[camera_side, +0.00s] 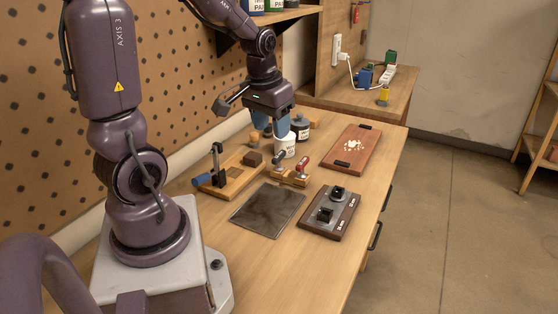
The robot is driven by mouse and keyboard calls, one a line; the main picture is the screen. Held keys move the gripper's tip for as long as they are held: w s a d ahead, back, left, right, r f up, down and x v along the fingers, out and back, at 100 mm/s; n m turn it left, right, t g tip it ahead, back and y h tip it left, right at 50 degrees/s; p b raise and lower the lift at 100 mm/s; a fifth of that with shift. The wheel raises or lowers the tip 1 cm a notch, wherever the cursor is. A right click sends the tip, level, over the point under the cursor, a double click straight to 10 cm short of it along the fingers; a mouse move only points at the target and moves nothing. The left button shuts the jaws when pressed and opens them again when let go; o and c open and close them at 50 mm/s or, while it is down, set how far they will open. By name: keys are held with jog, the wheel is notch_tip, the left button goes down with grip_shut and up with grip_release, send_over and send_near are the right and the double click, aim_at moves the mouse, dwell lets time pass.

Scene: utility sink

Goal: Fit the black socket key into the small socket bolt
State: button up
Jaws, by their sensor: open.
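My gripper (277,130) hangs open, blue fingers down, above the back middle of the bench, over or in front of a white jar. Nothing shows between its fingers. A dark plate with a grey top (322,225) lies at the bench's front right. It carries two black fittings, a nearer blocky one (325,214) and a farther one (337,193), with small labels beside them that I cannot read. Which is the small socket bolt I cannot tell. A black upright piece (217,160) stands on a wooden board (235,185) at the left; whether it is the socket key is unclear.
A dark flat sheet (268,210) lies mid-bench. Behind it are a clamp block with a red handle (302,165), the white jar (286,143) and a dark bottle (301,128). A reddish board with white bits (368,145) lies right. Bare bench shows near the front edge.

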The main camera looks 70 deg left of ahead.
aim_at(279, 155)
jog(key=w+a+f+n+t+y, duration=0.1)
jog(key=w+a+f, duration=0.1)
jog(key=a+f, duration=0.35)
jog(key=w+a+f+n+y, duration=0.1)
jog(key=w+a+f+n, duration=0.15)
jog(key=a, duration=0.65)
jog(key=shift+m, duration=0.45)
jog(key=x, duration=1.2)
jog(key=shift+s+a+f, duration=0.1)
jog(key=shift+f, duration=0.3)
grip_shut()
